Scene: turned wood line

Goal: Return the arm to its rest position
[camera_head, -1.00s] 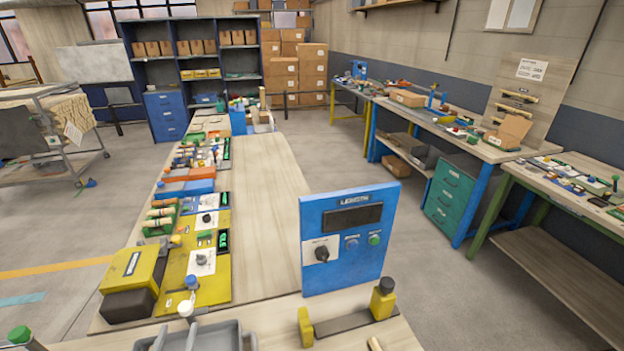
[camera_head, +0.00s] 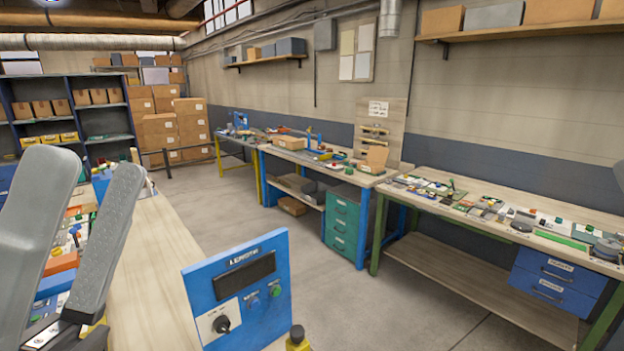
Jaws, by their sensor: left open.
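My left gripper (camera_head: 92,215) shows large at the left edge of the head view. Its two grey fingers stand apart with nothing between them. It is raised in front of the wooden bench (camera_head: 160,258) and hides part of the tools and parts there. The blue control panel (camera_head: 240,290), with a dark display, a black knob and a green button, stands to the right of the gripper and apart from it. My right gripper is not in the picture.
A yellow post with a black cap (camera_head: 297,338) stands beside the panel. Grey floor (camera_head: 335,290) lies open between this bench and the benches along the wall. A green-legged bench (camera_head: 465,185) with blue drawers stands at right. Shelves and stacked boxes (camera_head: 165,130) fill the back left.

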